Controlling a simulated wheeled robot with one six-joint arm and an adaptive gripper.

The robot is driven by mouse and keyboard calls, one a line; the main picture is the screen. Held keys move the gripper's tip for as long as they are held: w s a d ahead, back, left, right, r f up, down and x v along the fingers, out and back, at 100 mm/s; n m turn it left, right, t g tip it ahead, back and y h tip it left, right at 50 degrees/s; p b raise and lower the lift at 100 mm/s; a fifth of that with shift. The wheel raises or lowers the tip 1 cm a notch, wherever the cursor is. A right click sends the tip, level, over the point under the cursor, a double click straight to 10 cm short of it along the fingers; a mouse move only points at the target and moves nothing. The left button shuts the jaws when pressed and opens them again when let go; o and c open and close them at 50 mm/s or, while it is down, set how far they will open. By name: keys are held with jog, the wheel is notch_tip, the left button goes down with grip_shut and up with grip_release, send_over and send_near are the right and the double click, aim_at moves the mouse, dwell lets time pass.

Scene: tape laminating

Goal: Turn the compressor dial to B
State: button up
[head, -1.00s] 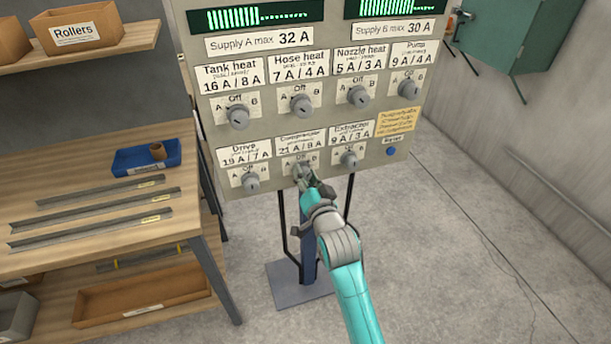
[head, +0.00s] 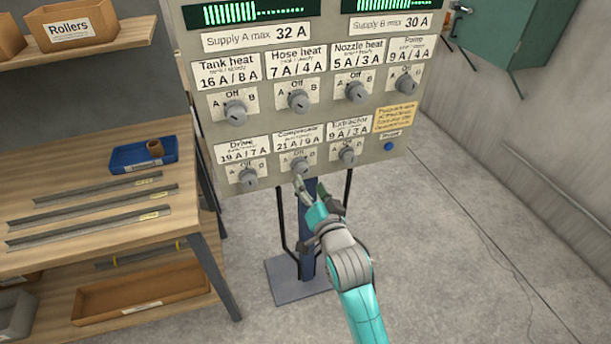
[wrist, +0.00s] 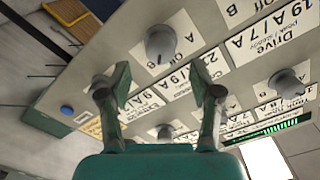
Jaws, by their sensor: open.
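The compressor dial (head: 299,166) is a round grey knob in the middle of the panel's bottom row, under a label reading 21 A / 9 A.
The drive dial (head: 249,177) and extractor dial (head: 347,154) flank it closely. More dials sit in the row above, and a blue button (head: 389,146) is at right. A wooden shelf (head: 90,150) with metal strips stands left. The floor (head: 460,230) at right is clear.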

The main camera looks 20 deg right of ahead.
jog(key=s, duration=0.6)
jog(key=shift+s, duration=0.15)
dwell(0.3)
jog(key=s+f+n+g, duration=0.1)
jog(key=s+f+n, duration=0.35)
jog(key=s, duration=1.05)
jog(key=s+f+n+g, duration=0.1)
jog(key=s+f, duration=0.6)
jog(key=s, duration=0.9)
jog(key=s+r+n+g, duration=0.1)
jog(key=s+r+n, duration=0.1)
jog(key=s, duration=0.8)
jog(key=shift+s+r, duration=0.15)
jog(key=shift+r, duration=0.4)
